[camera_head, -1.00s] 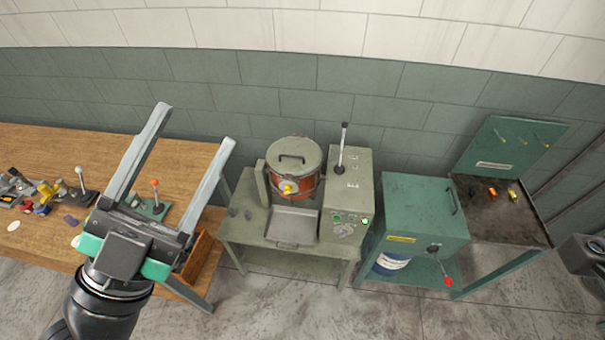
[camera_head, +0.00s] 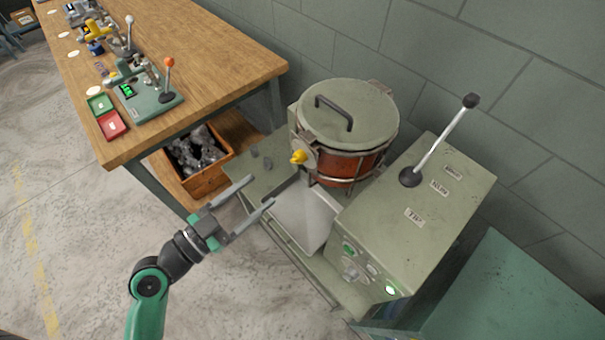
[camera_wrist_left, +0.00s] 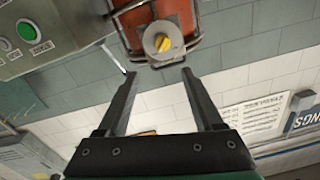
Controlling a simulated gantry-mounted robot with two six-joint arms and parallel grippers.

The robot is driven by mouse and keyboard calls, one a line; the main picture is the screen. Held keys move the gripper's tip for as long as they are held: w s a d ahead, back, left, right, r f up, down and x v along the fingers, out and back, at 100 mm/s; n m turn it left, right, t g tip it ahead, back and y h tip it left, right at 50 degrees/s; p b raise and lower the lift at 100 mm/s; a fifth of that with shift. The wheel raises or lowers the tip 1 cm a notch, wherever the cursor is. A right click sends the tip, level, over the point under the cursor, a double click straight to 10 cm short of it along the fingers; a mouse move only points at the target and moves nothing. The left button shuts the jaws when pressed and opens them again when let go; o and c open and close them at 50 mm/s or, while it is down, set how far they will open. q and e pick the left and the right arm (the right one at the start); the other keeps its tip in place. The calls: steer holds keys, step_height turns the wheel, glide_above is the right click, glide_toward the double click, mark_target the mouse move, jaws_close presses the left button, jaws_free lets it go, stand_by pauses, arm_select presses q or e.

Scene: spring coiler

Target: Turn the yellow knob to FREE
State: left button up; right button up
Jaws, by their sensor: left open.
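The yellow knob (camera_head: 298,157) sits on a round grey plate on the front of the orange-brown drum (camera_head: 345,168) under its grey-green lid. In the left wrist view the knob (camera_wrist_left: 162,43) sits on its pale disc, just beyond and between my fingertips. No FREE marking is legible, so I cannot tell the knob's setting. My left gripper (camera_head: 261,190) is open and empty, in front of the drum and to the lower left of the knob, apart from it. My right gripper is not in view.
A grey-green control box (camera_head: 420,215) with a long black-knobbed lever (camera_head: 445,138) stands right of the drum. A sloping metal tray (camera_head: 303,218) lies below the knob. A wooden workbench (camera_head: 215,60) and a crate of dark parts (camera_head: 195,160) are at left.

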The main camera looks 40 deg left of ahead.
mark_target(293, 162)
arm_select(q)
steer(key=w+f+p, duration=0.1)
steer(key=w, duration=1)
steer(key=shift+w+a+f, duration=0.15)
steer(key=shift+w+a, duration=0.15)
steer(key=shift+a, duration=0.05)
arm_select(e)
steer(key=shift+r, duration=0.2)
arm_select(q)
steer(key=shift+c, duration=0.2)
jaws_close()
